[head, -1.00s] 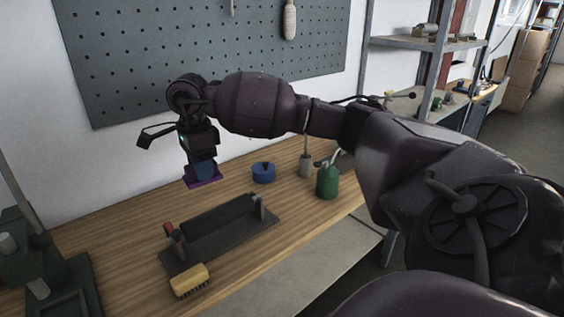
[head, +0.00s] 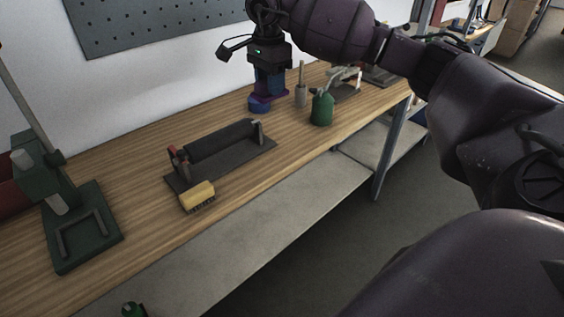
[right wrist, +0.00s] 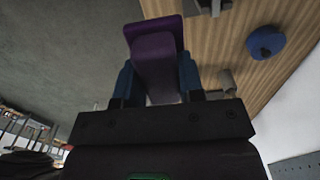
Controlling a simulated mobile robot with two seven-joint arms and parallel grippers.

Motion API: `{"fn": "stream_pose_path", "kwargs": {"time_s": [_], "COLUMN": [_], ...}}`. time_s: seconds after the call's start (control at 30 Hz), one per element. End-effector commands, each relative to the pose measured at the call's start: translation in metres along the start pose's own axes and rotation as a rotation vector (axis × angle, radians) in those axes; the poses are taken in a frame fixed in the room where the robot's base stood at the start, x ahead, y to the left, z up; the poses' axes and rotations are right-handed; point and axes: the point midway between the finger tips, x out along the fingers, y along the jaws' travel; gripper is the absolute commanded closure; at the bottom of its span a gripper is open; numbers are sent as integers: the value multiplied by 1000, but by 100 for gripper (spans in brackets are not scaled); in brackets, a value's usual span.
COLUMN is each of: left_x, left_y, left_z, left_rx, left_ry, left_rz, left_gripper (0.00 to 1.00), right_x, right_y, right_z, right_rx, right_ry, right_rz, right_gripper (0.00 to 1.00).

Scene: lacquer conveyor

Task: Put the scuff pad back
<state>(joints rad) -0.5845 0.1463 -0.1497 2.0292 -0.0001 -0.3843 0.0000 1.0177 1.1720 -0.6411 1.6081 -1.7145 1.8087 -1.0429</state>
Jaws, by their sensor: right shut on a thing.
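The scuff pad, a purple block with a flat plate, shows clearly in the right wrist view (right wrist: 155,50). My right gripper (right wrist: 158,78), with blue fingers, is shut on it. In the head view my right gripper (head: 269,84) points down over the far side of the bench, with the purple pad (head: 274,98) below its fingers. There the pad overlaps the round blue pot (head: 257,106). In the right wrist view the pot (right wrist: 265,42) lies apart, to the right of the pad. My left gripper is not in view.
A dark roller on a stand (head: 222,138) and a yellow brush (head: 197,194) sit mid-bench. A green press (head: 88,235) is at left. Front bench wood (head: 130,195) is clear.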

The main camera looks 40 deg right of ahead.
Motion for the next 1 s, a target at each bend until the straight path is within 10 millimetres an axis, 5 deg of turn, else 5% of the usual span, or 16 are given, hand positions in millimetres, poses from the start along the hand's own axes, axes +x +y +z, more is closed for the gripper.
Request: {"fn": "stream_pose_path", "kwargs": {"time_s": [0.17, 0.7, 1.0], "left_x": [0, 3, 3], "left_y": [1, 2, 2], "left_z": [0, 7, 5], "left_rx": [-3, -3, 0], "left_ry": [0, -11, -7], "left_rz": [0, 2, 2], "left_gripper": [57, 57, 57], "right_x": [15, 130, 158], "right_y": [1, 1, 0], "right_z": [0, 1, 0], "right_rx": [-33, -31, -31], "right_ry": [0, -3, -1], "right_rz": [3, 4, 0], "right_gripper": [87, 87, 87]}}
